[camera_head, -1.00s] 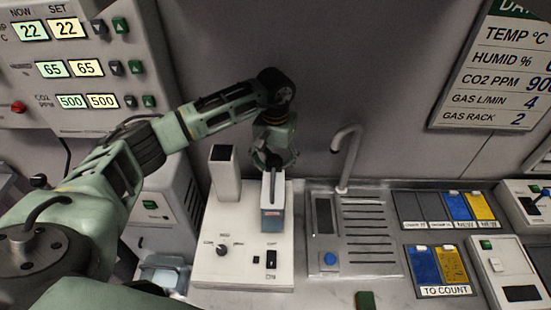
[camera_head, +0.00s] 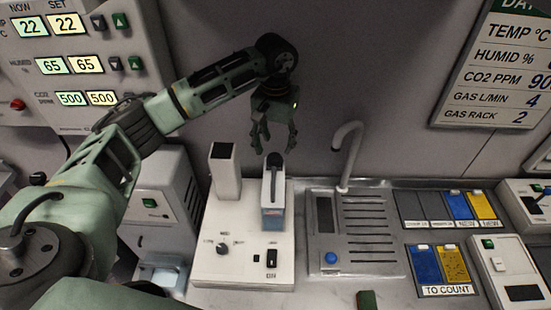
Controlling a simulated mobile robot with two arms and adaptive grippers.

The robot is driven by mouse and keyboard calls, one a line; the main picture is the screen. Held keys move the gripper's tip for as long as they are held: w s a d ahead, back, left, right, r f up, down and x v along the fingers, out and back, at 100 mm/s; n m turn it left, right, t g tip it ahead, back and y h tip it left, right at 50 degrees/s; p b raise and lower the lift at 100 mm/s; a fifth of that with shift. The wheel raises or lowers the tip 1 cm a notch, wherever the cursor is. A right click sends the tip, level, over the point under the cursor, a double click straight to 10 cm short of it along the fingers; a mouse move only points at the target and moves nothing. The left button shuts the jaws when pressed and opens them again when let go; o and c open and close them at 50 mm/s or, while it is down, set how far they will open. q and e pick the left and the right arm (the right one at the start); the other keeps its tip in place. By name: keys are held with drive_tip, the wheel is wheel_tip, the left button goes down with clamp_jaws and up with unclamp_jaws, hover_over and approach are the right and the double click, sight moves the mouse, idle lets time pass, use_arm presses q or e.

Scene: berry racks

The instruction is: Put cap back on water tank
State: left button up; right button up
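The water tank (camera_head: 272,213) stands upright on the right of the white machine (camera_head: 222,262), with bluish content behind its clear lower front. A dark cap (camera_head: 274,160) sits on top of the tank; whether it is fully seated is too small to tell. My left gripper (camera_head: 274,146) hangs just above the cap, pointing down. Its fingers are spread and hold nothing, and they appear apart from the cap. My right gripper is not in view.
A white column (camera_head: 224,172) rises from the machine left of the tank. A small dark block (camera_head: 367,300) is at the bottom edge.

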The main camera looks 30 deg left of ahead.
sight(276, 157)
use_arm(q)
wheel_tip(276, 157, up, 6)
drive_tip(key=b, duration=0.1)
drive_tip(key=shift+r+b, duration=0.25)
drive_tip(key=shift+b, duration=0.15)
drive_tip(key=shift+f, duration=0.1)
